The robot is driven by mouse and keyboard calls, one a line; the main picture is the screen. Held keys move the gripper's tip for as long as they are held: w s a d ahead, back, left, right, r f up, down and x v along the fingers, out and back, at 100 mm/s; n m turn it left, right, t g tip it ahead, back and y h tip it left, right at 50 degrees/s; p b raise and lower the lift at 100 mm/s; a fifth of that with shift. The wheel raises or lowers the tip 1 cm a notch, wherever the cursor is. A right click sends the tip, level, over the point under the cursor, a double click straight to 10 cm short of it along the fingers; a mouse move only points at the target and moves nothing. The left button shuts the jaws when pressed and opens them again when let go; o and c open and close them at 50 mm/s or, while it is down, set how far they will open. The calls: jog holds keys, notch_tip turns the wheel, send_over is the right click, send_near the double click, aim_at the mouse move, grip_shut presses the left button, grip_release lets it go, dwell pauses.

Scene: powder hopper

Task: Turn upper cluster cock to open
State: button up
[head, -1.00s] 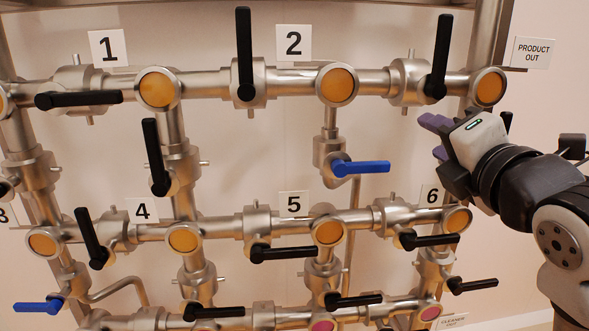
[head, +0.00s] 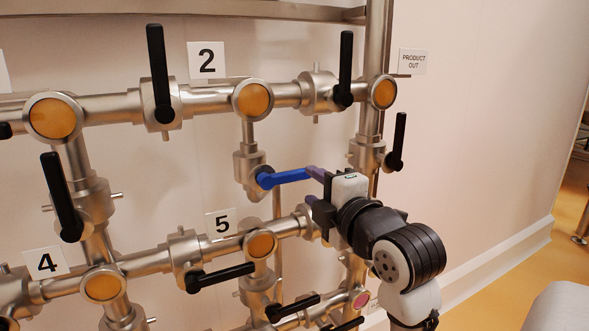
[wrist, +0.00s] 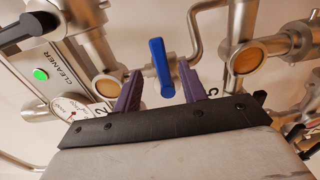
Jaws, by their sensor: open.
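The blue-handled cock (head: 285,177) sits on the short branch pipe below sign 2, with its lever roughly level and pointing right. My gripper (head: 312,188) is at the lever's free end, its purple fingers apart. In the wrist view, the blue lever (wrist: 162,68) shows between the two spread fingers (wrist: 159,75), with a gap visible on each side. I cannot tell from the frames how far the fingertips reach along the lever. The cock's body (head: 250,165) is in plain view at left of the lever.
Black levers stand close by: one near sign 2 (head: 159,75), one at upper right (head: 345,68), one right of my gripper (head: 398,142) and one below near sign 5 (head: 220,277). Steel pipes run behind and below my gripper. Free floor (head: 540,260) lies to the right.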

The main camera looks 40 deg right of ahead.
aim_at(299, 177)
jog(key=p+x, duration=0.1)
jog(key=x, duration=0.6)
jog(key=shift+w+p, duration=0.1)
jog(key=shift+p, duration=0.25)
grip_shut()
